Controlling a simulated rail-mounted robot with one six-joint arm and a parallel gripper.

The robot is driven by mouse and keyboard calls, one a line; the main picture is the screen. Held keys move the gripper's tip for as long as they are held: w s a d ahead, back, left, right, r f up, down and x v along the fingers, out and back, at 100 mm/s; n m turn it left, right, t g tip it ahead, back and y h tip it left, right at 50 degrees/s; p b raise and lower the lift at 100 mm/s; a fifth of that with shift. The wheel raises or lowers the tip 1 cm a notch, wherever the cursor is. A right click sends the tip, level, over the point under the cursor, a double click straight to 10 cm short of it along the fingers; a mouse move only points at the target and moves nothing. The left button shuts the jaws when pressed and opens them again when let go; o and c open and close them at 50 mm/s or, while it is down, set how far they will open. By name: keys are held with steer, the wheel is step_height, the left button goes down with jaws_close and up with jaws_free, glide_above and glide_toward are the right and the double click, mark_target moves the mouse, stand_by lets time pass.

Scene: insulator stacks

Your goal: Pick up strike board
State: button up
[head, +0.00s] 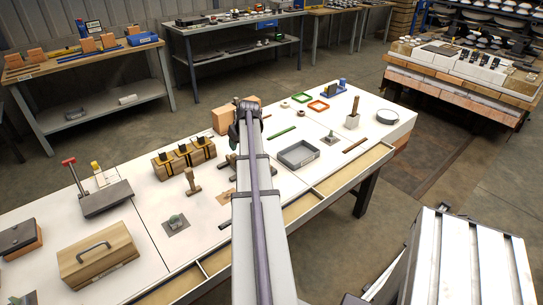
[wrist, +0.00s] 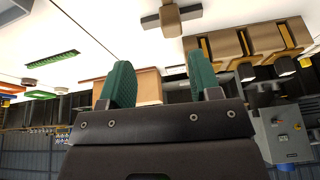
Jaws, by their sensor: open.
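A thin brown strip (head: 355,145), which looks like the strike board, lies flat on the white table right of the grey tray; I cannot be sure of its identity. A green strip (head: 282,134) lies left of it and also shows in the wrist view (wrist: 52,60). My gripper (wrist: 159,65) is open and empty, with two green pads apart. A tan box (wrist: 150,85) shows beyond and between the pads. In the head view my arm reaches over the table's middle and hides the fingers.
On the white table (head: 135,200) stand a grey tray (head: 299,154), a three-part wooden block (head: 184,157), a wooden case (head: 98,257) and an orange box (head: 222,121). A brown cross-shaped piece (wrist: 172,15) lies near my gripper. Bare tabletop shows between things.

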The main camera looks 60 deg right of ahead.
mark_target(234, 155)
steer(key=shift+w+a+f+n+b, duration=0.4)
steer(key=shift+w+a+f+b, duration=0.15)
steer(key=shift+w+a+b, duration=0.15)
steer(key=b+x, duration=0.4)
steer(key=shift+d+f, duration=0.1)
steer(key=shift+f, duration=0.25)
steer(key=shift+r, duration=0.1)
steer(key=b+x, duration=0.5)
steer(key=shift+s, duration=0.2)
steer(key=shift+w+f, duration=0.15)
steer(key=shift+f, duration=0.05)
steer(key=shift+r, duration=0.25)
steer(key=c, duration=1.1)
